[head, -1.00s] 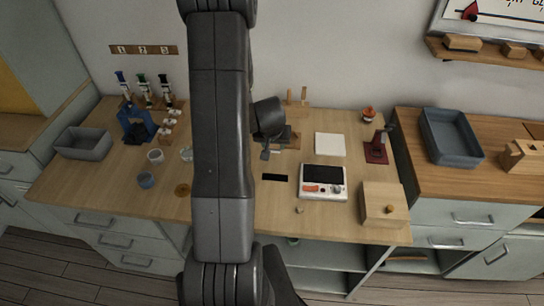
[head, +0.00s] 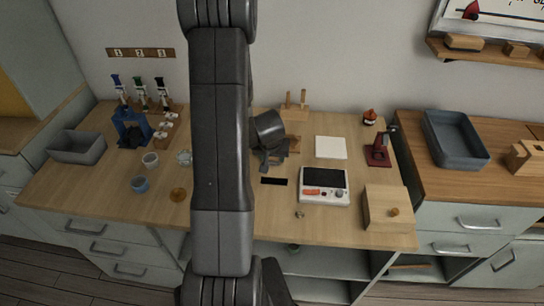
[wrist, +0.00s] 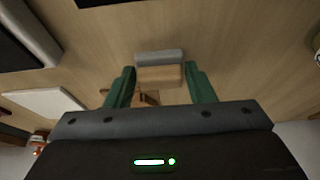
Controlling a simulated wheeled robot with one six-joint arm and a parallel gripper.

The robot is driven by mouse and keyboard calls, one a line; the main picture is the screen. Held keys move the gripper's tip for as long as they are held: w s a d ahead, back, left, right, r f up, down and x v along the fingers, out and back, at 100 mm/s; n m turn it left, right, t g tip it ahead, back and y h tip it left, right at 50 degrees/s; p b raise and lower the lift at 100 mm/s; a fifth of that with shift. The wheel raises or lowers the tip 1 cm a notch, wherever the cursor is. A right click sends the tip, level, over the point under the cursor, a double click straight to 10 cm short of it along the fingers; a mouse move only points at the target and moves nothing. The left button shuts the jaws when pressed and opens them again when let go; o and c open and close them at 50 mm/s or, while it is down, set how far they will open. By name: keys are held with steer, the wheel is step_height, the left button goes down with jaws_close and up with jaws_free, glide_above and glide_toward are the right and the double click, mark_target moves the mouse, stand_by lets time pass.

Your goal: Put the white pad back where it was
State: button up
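The white pad (head: 330,148) is a flat white square lying on the wooden worktop, behind the white device. It also shows at the left of the wrist view (wrist: 45,103). My gripper (wrist: 160,68) is over the worktop, to the left of the pad in the head view and apart from it. In the head view my arm hides part of the worktop.
A white device (head: 324,186) with a dark screen stands in front of the pad. A wooden box (head: 387,210) and a dark red stand (head: 378,151) are to the right. A pegged wooden rack (head: 295,108) is at the back. A grey tray (head: 77,148) stands far left.

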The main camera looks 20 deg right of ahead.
steer(key=shift+o, duration=1.4)
steer(key=shift+r, duration=0.15)
steer(key=shift+r+p, duration=0.35)
steer(key=shift+p, duration=0.1)
steer(key=p+v, duration=0.4)
steer(key=v, duration=0.7)
steer(key=shift+s, duration=0.2)
steer(key=shift+o, duration=0.2)
steer(key=shift+r, duration=0.1)
